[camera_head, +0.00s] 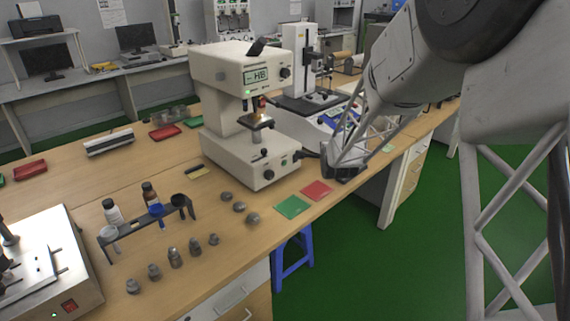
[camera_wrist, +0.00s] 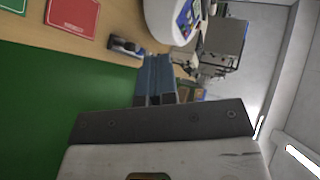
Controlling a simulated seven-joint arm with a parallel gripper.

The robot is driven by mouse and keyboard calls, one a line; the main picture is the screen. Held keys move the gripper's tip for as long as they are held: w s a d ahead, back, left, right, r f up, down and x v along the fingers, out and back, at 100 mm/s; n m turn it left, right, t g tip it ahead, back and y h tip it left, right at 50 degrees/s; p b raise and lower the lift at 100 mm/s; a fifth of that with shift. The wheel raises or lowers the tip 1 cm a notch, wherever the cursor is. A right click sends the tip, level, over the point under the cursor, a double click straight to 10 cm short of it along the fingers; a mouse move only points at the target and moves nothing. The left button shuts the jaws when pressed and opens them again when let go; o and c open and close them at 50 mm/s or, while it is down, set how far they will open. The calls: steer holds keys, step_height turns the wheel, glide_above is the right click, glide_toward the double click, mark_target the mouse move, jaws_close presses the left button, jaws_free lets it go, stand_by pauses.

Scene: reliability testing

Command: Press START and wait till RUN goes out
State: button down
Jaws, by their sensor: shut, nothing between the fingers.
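A cream hardness tester (camera_head: 245,120) stands on the bench, with a lit display reading HB (camera_head: 257,75). A small green light (camera_head: 249,92) glows below the display. Small buttons (camera_head: 268,174) sit on its base front. Labels START and RUN are too small to read, so I cannot tell which button or lamp is which. My gripper (camera_head: 343,172) is shut and empty, to the right of the tester's base, near the bench's front edge and apart from the buttons. Its fingers (camera_wrist: 157,75) show in the wrist view; the tester is not clearly seen there.
A green card (camera_head: 291,206) and a red card (camera_head: 317,190) lie before the tester. Several grey metal pieces (camera_head: 175,257) and a rack (camera_head: 148,222) with bottles stand left. Another instrument (camera_head: 300,80) stands behind my gripper. Green floor (camera_head: 400,270) is open in front.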

mark_target(284, 163)
steer(key=w+a+f+m+t, duration=0.1)
steer(key=w+f+m, duration=0.1)
steer(key=f, duration=0.3)
steer(key=w+a+f+m+t+y, duration=0.1)
steer(key=w+a+f+m+t, duration=0.1)
steer(key=w+f, duration=0.3)
steer(key=w+a+f+m+t, duration=0.1)
steer(key=w+a+f+m, duration=0.1)
steer(key=f, duration=0.5)
steer(key=shift+w+m+t, duration=0.4)
steer(key=shift+w+m, duration=0.4)
steer(key=shift+w, duration=0.35)
steer(key=shift+w+a+f+m, duration=0.15)
steer(key=shift+f+m, duration=0.15)
steer(key=shift+f, duration=0.3)
steer(key=shift+w+a, duration=0.1)
steer(key=shift+w, duration=0.05)
steer(key=shift+w+a, duration=2.95)
steer(key=shift+w+a, duration=0.55)
steer(key=shift+s+d, duration=0.55)
stand_by(0.4)
